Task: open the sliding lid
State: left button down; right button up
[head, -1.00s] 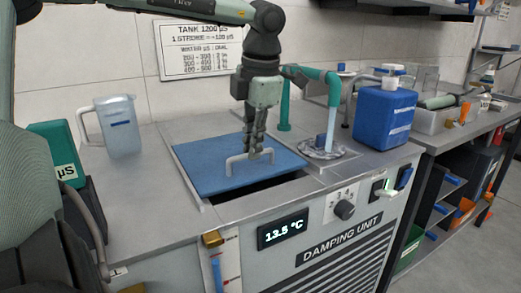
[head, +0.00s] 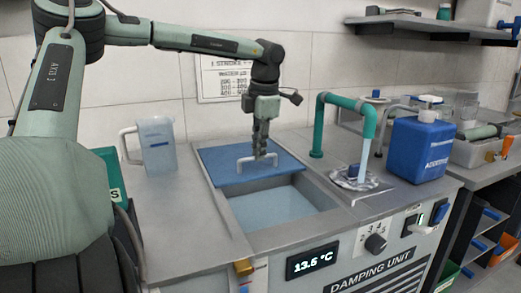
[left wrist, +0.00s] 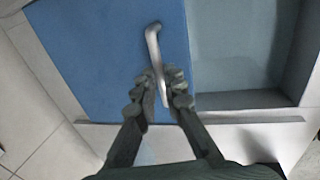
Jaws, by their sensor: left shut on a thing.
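The blue sliding lid (head: 225,166) lies flat over the far part of the tank opening on the damping unit. Its near part is open and shows pale blue liquid in the tank (head: 270,205). A grey bar handle (head: 243,163) stands on the lid near its front edge. My left gripper (head: 260,152) points down and is shut on the right end of the handle. In the left wrist view, the fingers (left wrist: 160,92) close around the handle (left wrist: 153,50), with the lid (left wrist: 100,45) beneath. My right gripper is not in view.
A clear jug (head: 157,146) stands left of the tank. A wall sign (head: 222,80) hangs behind the arm.

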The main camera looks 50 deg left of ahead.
pick_arm(q)
jog(key=c, duration=1.6)
grip_release()
jog(key=shift+r, duration=0.1)
notch_tip(320, 180, up, 12)
jog(key=d, duration=0.2)
jog(key=shift+s+d, duration=0.15)
jog(key=shift+s, duration=0.2)
jog(key=shift+f, duration=0.25)
